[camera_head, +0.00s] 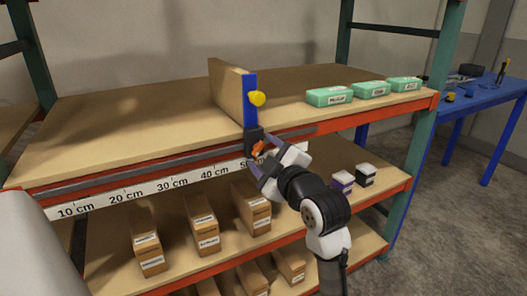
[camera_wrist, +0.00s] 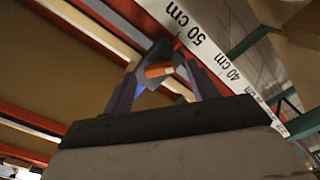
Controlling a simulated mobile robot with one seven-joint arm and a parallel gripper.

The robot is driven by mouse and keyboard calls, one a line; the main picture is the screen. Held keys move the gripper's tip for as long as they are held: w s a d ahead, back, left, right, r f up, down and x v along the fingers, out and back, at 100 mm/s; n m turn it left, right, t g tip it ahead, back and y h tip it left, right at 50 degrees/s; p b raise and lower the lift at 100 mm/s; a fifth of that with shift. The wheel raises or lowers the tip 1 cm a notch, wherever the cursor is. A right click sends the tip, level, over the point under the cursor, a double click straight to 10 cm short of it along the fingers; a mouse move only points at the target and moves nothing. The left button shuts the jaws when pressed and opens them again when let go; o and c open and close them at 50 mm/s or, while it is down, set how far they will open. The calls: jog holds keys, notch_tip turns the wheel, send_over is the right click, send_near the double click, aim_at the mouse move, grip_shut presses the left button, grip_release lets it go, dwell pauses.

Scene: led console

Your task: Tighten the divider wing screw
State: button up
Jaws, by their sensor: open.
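My gripper (camera_head: 261,158) is open in front of the rail. In the wrist view its purple fingers (camera_wrist: 162,82) appear on either side of the wing screw, with gaps visible. Whether they touch it I cannot tell.
A centimetre scale (camera_head: 165,186) runs along the front below the rail; the clamp is near 50 cm. Green boxes (camera_head: 330,96) stand right of the divider on the top shelf. Cardboard boxes (camera_head: 203,232) and small dark-bodied containers (camera_head: 342,183) stand below. The top shelf left of the divider is clear.

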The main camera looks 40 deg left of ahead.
jog(key=shift+w+a, duration=0.15)
jog(key=shift+a, duration=0.2)
jog(key=shift+c, duration=0.5)
jog(key=c, duration=0.9)
jog(key=shift+m, duration=0.4)
jog(key=m+p, duration=0.4)
jog(key=m, duration=0.1)
jog(key=shift+r, duration=0.15)
jog(key=m+p, duration=0.2)
jog(key=m, duration=0.2)
jog(key=shift+p, duration=0.35)
jog(key=shift+f+m, duration=0.2)
jog(key=shift+m, duration=0.2)
